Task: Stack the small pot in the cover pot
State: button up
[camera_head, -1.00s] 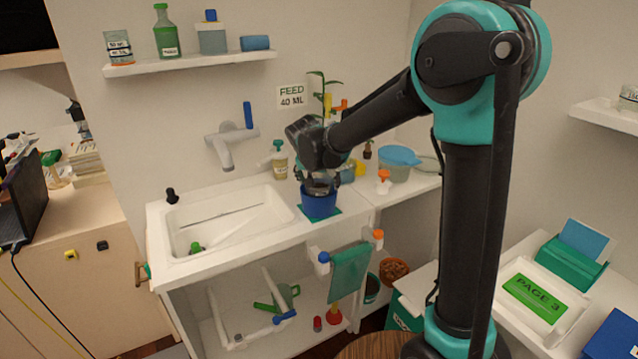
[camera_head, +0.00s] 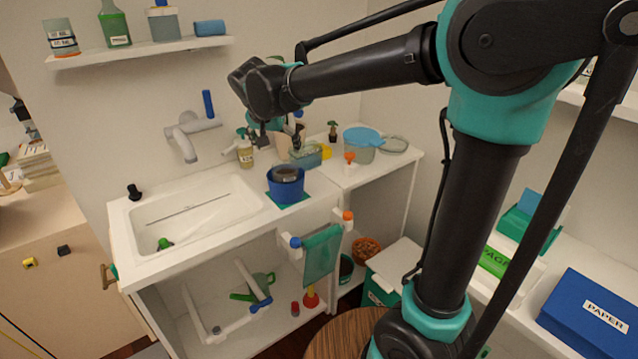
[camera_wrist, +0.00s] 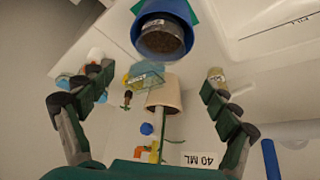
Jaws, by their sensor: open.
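The blue cover pot (camera_head: 286,193) stands upright on a green mat (camera_head: 304,197) on the counter right of the sink. The small dark pot (camera_head: 286,173) sits inside it, its rim showing near the top. The wrist view shows the blue pot (camera_wrist: 139,38) around the small pot, whose brown soil (camera_wrist: 160,42) faces up; how deep it sits I cannot tell. My gripper (camera_head: 278,130) is open and empty, above and behind the pots. In the wrist view its fingers (camera_wrist: 158,85) are wide apart and clear of both pots.
A cream pot (camera_wrist: 165,93) and a teal box (camera_head: 308,157) stand behind the blue pot. A soap bottle (camera_head: 245,154) and the faucet (camera_head: 190,130) are left of my gripper. A blue-lidded tub (camera_head: 361,145) is at right. The sink (camera_head: 190,215) lies left.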

jog(key=s+d+f, duration=0.3)
jog(key=d+f, duration=0.3)
jog(key=d, duration=0.5)
jog(key=s+d+f+n+g+y, duration=0.1)
jog(key=s+d+f+n, duration=0.1)
jog(key=s+d+f, duration=1.3)
jog(key=s+d, duration=0.1)
jog(key=s, duration=0.2)
jog(key=shift+s+d+n+g, duration=0.2)
jog(key=shift+s+n+g, duration=0.1)
jog(key=shift+n, duration=0.1)
jog(key=shift+r, duration=0.1)
